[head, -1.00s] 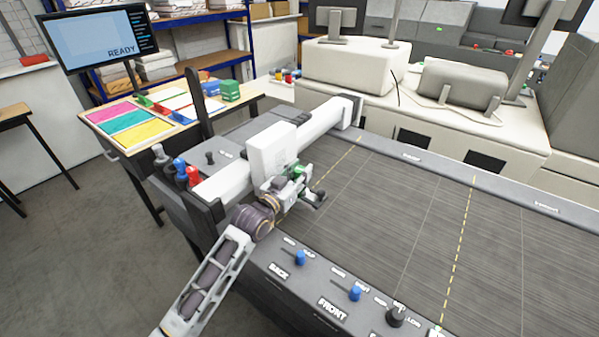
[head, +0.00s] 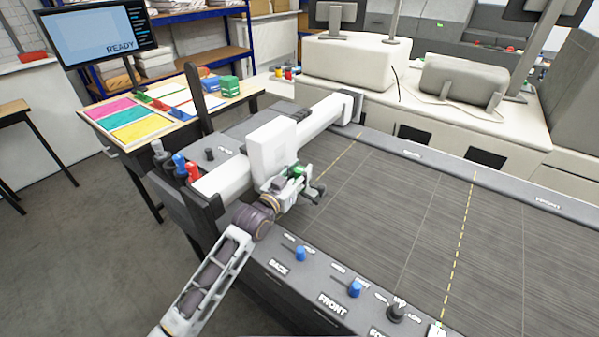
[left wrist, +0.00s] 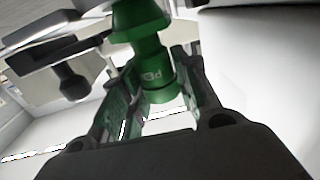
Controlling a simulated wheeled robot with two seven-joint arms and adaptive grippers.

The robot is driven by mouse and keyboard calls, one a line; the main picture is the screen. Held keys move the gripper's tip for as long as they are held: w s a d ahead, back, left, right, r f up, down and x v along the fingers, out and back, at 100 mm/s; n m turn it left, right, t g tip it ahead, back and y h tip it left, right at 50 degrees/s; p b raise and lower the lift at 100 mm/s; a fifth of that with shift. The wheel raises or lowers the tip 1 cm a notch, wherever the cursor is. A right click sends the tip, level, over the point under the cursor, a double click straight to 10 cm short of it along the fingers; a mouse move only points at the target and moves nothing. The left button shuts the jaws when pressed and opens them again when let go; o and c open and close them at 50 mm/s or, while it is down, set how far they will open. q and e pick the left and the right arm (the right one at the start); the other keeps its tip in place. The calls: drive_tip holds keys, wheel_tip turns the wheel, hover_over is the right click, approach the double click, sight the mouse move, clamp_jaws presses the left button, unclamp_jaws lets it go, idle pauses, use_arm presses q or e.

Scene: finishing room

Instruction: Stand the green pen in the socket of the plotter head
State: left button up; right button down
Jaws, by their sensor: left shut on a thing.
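The green pen (head: 298,170) is held in my left gripper (head: 292,188), right beside the white plotter head (head: 271,150). In the left wrist view the pen (left wrist: 143,45) stands between the two fingers (left wrist: 155,105), which are shut on its lower part. Its top is cut off by the upper edge of that view. A dark lever-like part (head: 318,192) sits by the gripper on the head's right side. The socket is hidden or too small to make out, so I cannot tell whether the pen's lower end is in it. My right gripper is not in view.
Blue and red pens (head: 186,168) stand at the left end of the plotter. The plotter bed (head: 420,220) is clear. A front panel carries blue knobs (head: 300,254). A wooden table (head: 245,92) with colour sheets and a monitor (head: 100,38) reading READY are behind on the left.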

use_arm(q)
drive_tip(key=shift+f, duration=0.45)
idle(0.3)
drive_tip(key=o, duration=1.1)
drive_tip(key=shift+s, duration=0.1)
drive_tip(key=v, duration=1.2)
idle(1.0)
